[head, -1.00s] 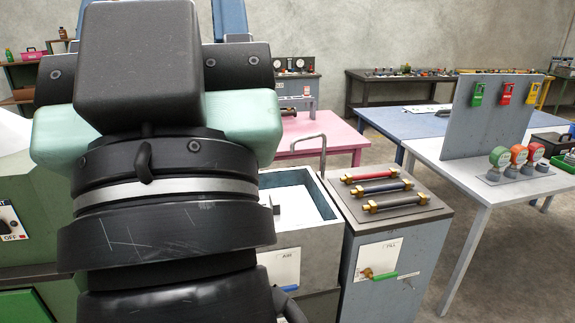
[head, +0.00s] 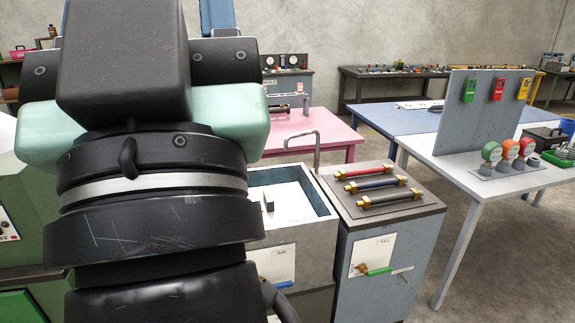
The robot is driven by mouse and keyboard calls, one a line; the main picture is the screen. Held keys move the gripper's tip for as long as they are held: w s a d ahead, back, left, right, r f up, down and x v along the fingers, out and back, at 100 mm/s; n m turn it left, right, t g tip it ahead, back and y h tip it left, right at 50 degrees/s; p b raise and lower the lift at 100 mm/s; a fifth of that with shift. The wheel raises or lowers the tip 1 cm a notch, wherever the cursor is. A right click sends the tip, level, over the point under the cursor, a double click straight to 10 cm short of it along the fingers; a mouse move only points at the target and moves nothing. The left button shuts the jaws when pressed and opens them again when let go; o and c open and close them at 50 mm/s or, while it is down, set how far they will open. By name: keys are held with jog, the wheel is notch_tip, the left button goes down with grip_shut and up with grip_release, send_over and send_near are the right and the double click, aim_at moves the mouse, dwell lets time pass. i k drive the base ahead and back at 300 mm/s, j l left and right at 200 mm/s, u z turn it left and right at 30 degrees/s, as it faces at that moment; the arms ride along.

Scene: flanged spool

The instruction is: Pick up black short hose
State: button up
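The black short hose (head: 391,198) lies nearest the front on top of a grey-blue cabinet (head: 345,218), with brass fittings at both ends. A dark blue hose (head: 376,184) and a red hose (head: 363,171) lie behind it, roughly parallel. My arm's large black and pale green links fill the left of the head view. My gripper cannot be made out; no fingertips show, so nothing tells whether it is open or shut. All three hoses lie free on the cabinet top.
A sink-like tank (head: 293,225) with a curved pipe stands directly left of the cabinet. A white table (head: 470,172) with an upright grey panel and several coloured gauges is to the right. Pink (head: 335,132) and blue tables stand behind. Floor shows between cabinet and white table.

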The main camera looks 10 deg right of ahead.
aim_at(365, 202)
jog(key=i+l, duration=0.3)
jog(key=i+l+u, duration=0.1)
jog(key=i+l, duration=0.2)
jog(key=l, duration=0.15)
jog(key=i+l+u, duration=0.1)
jog(key=i+l, duration=0.5)
jog(key=l, duration=0.25)
